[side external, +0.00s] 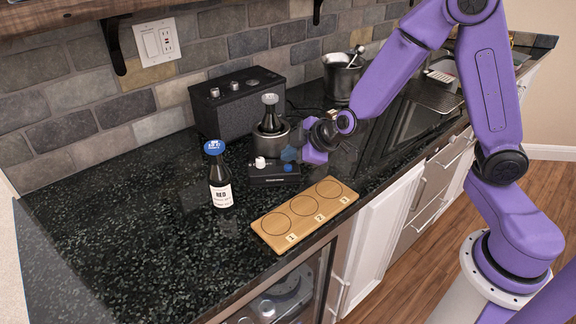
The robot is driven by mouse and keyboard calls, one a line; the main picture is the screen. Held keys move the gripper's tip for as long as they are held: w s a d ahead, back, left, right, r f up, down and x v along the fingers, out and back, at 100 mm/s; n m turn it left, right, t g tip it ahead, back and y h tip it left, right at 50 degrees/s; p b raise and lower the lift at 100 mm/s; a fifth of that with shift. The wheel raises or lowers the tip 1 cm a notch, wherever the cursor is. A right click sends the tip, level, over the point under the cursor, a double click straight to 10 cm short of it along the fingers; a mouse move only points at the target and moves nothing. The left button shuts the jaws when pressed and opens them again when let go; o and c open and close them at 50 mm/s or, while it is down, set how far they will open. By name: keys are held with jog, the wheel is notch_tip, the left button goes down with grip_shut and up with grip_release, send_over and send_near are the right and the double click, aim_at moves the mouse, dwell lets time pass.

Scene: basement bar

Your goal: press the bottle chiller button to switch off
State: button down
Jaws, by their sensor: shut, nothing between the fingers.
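The bottle chiller (273,174) is a low black unit on the dark counter, with a white knob (260,162) at its left and a small blue part at its right that looks like the button (287,167). A dark bottle (270,112) stands upright in the round black well (268,139) behind the controls. My gripper (291,156) is shut and empty, close above the right end of the unit. It partly hides that end. I cannot tell whether the fingertips touch the button.
A blue-capped bottle labelled RED (219,178) stands to the left. A wooden board (305,214) with three numbered rings lies in front. A black speaker-like box (238,101) stands behind, and a dark bucket (343,77) at the back right. The left counter is clear.

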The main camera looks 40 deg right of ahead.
aim_at(291, 172)
notch_tip(291, 172, up, 5)
dwell(0.8)
dwell(0.4)
jog(key=s+a+r+n+g+y, duration=0.1)
jog(key=s+a+g+y, duration=0.15)
jog(key=s, duration=0.75)
jog(key=s+a+n+g+y, duration=0.1)
jog(key=s+a+g, duration=0.25)
jog(key=s, duration=0.55)
jog(key=s+d+g+h, duration=0.2)
jog(key=s+d+h, duration=0.3)
jog(key=s+d, duration=0.6)
jog(key=shift+s+r+m+g, duration=0.25)
jog(key=shift+s+m+g, duration=0.15)
jog(key=shift+s, duration=0.3)
